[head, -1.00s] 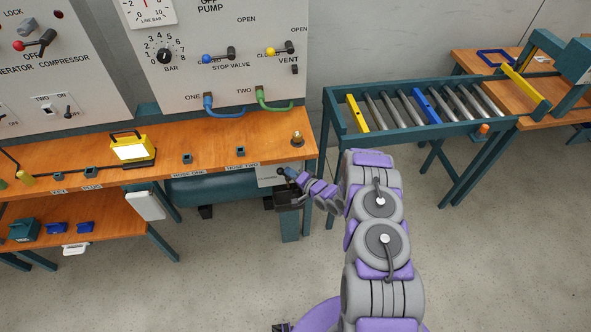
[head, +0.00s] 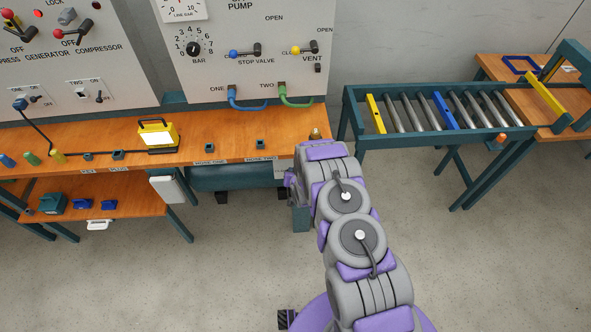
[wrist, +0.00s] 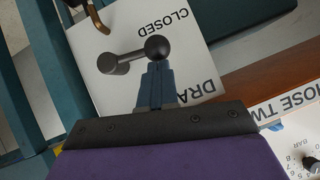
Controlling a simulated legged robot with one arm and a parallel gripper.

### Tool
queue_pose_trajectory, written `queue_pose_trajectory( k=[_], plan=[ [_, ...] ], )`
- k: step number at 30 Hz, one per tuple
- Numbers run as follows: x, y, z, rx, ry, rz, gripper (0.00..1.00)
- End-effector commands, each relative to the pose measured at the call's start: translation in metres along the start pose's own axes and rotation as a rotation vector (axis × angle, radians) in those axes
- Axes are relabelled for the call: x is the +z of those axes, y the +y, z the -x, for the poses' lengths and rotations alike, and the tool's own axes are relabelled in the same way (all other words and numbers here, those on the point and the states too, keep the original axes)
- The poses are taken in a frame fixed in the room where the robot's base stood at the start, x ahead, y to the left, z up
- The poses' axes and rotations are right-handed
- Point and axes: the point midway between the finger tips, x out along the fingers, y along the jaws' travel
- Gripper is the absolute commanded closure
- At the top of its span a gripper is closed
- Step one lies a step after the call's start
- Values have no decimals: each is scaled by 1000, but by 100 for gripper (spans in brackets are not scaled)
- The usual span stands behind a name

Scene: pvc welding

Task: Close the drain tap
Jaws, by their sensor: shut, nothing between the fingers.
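The drain tap's black lever (wrist: 130,56) shows in the wrist view, with a round ball at its right end and a hub at its left end. Behind it is a white plate (wrist: 178,62) reading "CLOSED", with a partly covered word starting "DRA". My gripper (wrist: 156,70) is shut and empty; its blue-grey fingertips overlap the lower side of the ball in the picture. Whether they touch it I cannot tell. In the head view my arm hides the gripper and the lever; only a sliver of the plate (head: 280,170) shows under the bench.
A brass pipe end (wrist: 96,16) hangs close to the lever in the wrist view. The wooden bench (head: 225,150) stands above the green tank (head: 222,178), with a teal leg (head: 301,216) beside my arm. A roller conveyor (head: 435,110) stands to the right. Open floor lies in front.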

Motion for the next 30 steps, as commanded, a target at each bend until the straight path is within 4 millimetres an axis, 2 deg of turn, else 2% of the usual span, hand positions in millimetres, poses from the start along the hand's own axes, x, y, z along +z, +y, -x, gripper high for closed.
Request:
queue_pose_trajectory(
  k=[3, 30],
  plan=[
    [4, -4, -3, 37, 0, 57, 100],
    [14, -5, -9, 35, -8, 48, 100]
  ],
)
